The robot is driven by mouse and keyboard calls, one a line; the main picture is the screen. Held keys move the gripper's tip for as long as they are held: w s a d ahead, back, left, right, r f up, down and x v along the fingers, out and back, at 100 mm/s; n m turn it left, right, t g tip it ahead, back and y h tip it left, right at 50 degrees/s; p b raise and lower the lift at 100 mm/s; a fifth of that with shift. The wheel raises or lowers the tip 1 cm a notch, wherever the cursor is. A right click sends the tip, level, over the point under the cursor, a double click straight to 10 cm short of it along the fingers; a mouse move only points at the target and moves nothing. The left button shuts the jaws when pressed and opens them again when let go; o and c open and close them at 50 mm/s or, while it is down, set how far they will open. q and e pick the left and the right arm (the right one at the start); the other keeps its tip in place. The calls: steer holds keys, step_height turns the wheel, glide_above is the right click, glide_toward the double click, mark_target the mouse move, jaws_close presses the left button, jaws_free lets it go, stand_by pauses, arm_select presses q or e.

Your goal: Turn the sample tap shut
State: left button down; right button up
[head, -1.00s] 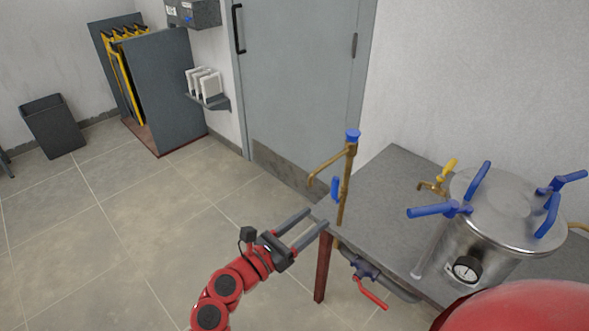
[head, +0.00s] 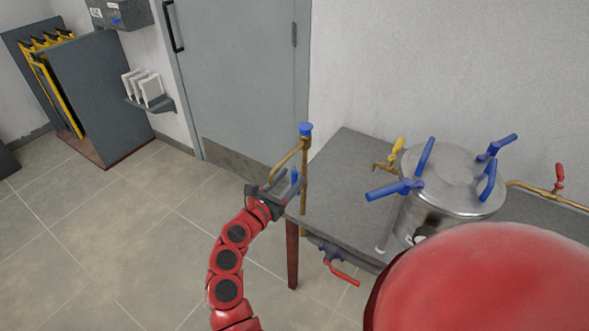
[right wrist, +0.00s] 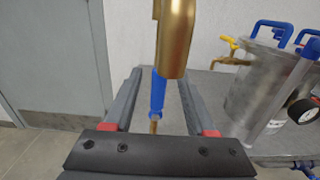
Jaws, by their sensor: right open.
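A brass standpipe tap (head: 304,165) rises at the near left corner of the bench, with a blue cap, a slanting spout and a blue lever (head: 294,179). No label shows which tap is the sample tap. My right gripper (head: 283,181) is open at this lever. In the right wrist view the blue lever (right wrist: 157,92) hangs upright between the two open fingers, apart from both as far as I can tell. The brass spout (right wrist: 176,40) crosses in front and hides its upper part. My left gripper is not in view.
A steel vessel (head: 455,180) with blue clamp handles stands on the grey bench (head: 335,190). A yellow-handled tap (head: 396,147) is at its left, a red-handled valve (head: 559,178) at the right. A red lever (head: 343,272) hangs under the bench.

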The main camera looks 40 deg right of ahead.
steer(key=shift+x, duration=1.35)
jaws_close()
stand_by(0.4)
